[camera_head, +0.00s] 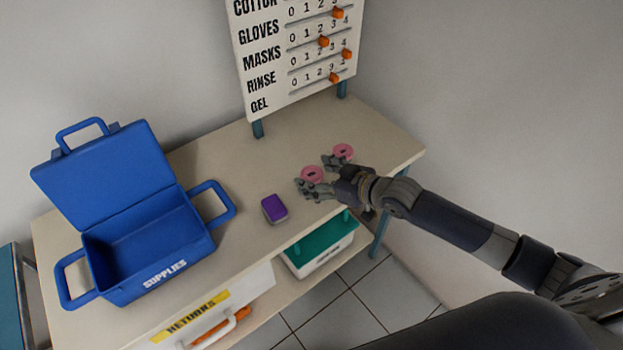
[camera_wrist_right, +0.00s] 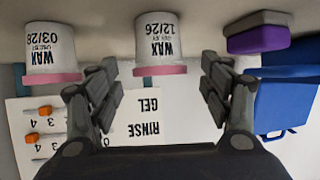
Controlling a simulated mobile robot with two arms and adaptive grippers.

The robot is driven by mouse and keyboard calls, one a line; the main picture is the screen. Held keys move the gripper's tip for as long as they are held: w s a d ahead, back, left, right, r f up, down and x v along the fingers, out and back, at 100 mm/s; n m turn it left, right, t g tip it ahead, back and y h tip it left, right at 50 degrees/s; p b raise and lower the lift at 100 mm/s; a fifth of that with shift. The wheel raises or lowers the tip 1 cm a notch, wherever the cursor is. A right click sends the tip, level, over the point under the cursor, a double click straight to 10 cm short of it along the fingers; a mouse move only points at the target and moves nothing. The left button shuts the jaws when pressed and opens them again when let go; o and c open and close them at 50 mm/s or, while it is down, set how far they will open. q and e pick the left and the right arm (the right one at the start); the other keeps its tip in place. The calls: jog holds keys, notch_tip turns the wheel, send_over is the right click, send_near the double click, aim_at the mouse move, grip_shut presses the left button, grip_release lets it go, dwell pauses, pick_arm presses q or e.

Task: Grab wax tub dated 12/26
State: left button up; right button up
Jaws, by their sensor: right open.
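The wax tub dated 12/26 (camera_wrist_right: 160,40) is white with a pink lid and appears upside down in the right wrist view, centred between my fingers. In the head view it is the nearer pink-lidded tub (camera_head: 312,174), on the counter. My right gripper (camera_head: 318,180) is open, with a finger to either side of this tub; the fingers also show in the wrist view (camera_wrist_right: 160,88). I cannot tell how deep the tub sits between them. A similar tub dated 03/28 (camera_wrist_right: 52,48) stands beside it, outside the fingers. My left gripper is not in view.
A purple-topped box (camera_head: 274,208) stands left of the tubs. An open blue supplies case (camera_head: 150,262) occupies the counter's left side. A supply board (camera_head: 290,50) stands behind. The counter (camera_head: 225,160) is clear between the case and board.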

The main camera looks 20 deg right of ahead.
jog(key=c, duration=1.1)
jog(key=shift+c, duration=0.2)
